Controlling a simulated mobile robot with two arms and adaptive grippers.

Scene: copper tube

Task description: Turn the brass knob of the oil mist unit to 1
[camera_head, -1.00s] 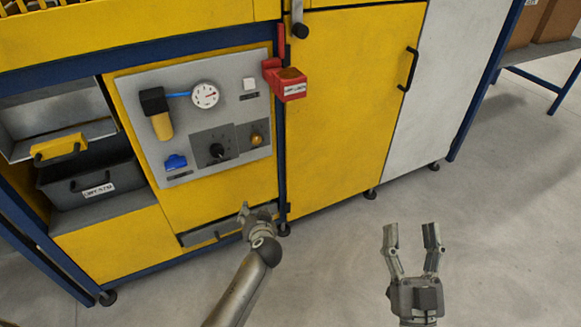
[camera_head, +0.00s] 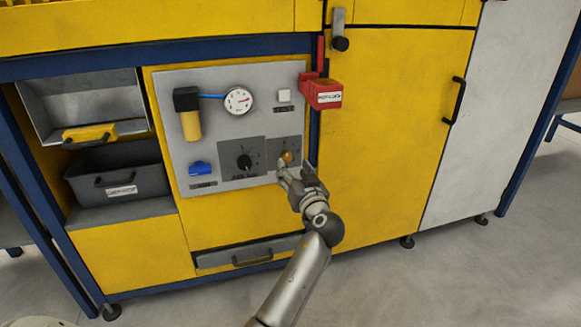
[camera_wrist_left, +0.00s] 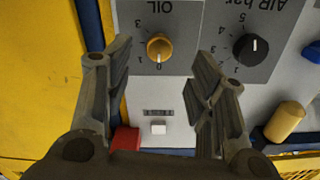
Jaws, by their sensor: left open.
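The brass knob (camera_head: 287,155) sits on the grey OIL plate at the lower right of the panel. In the left wrist view the knob (camera_wrist_left: 159,46) shows upside down, its pointer mark towards the 0. My left gripper (camera_head: 293,172) is open in front of the knob. In the left wrist view its fingers (camera_wrist_left: 161,62) stand on either side of the knob, with visible gaps; I cannot tell the depth left to it. My right gripper is out of view.
The black AIR knob (camera_head: 244,162) is beside the OIL plate. A white button (camera_head: 284,96) and a gauge (camera_head: 239,101) are above. A red lockout box (camera_head: 322,93) juts out at the panel's upper right. A blue valve handle (camera_head: 200,168) is at lower left.

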